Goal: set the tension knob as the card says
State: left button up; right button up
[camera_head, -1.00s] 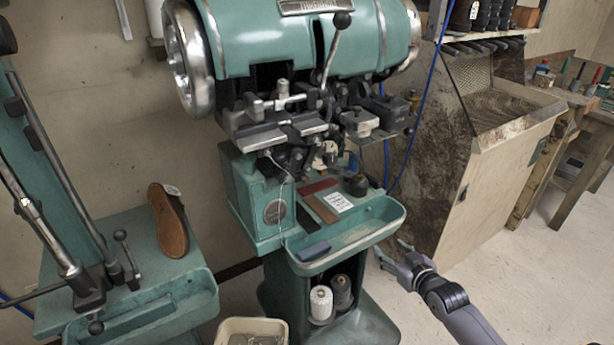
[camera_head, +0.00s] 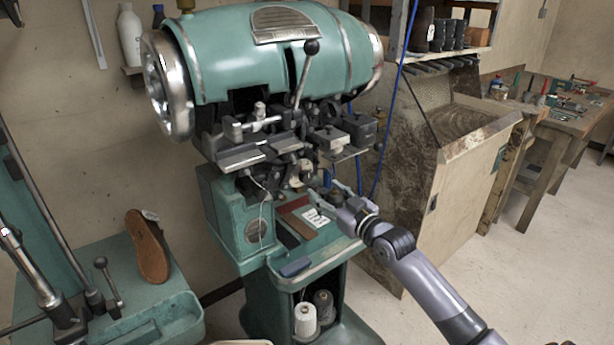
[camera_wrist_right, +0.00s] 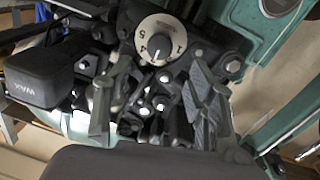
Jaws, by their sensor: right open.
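The tension knob (camera_wrist_right: 160,46) is dark and sits at the centre of a pale round dial with numbers, 5, 4 and 1 among them. I cannot tell its exact setting. My right gripper (camera_wrist_right: 160,78) is open, and the dial shows ahead between its fingers, apart from them. In the head view my right gripper (camera_head: 342,192) is at the right side of the green stitcher (camera_head: 262,60), below its head. The white card (camera_head: 316,218) lies on the stitcher's tray, its writing too small to read. My left gripper is not in view.
A black box marked WAX (camera_wrist_right: 45,78) stands left of the fingers in the wrist view. Dark machine parts (camera_head: 262,150) overhang the tray. A blue cable (camera_head: 388,125) hangs at the right.

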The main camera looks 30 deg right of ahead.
aim_at(309, 178)
jog(key=w, duration=0.9)
jog(key=shift+w+p, duration=0.15)
jog(key=shift+p, duration=0.2)
jog(key=c, duration=1.1)
jog(key=shift+c, duration=0.2)
jog(key=m+p, duration=0.1)
jog(key=m, duration=0.2)
jog(key=shift+m, duration=0.3)
jog(key=shift+m+g, duration=0.3)
jog(key=shift+m, duration=2.1)
jog(key=shift+c, duration=0.2)
jog(key=shift+y, duration=0.3)
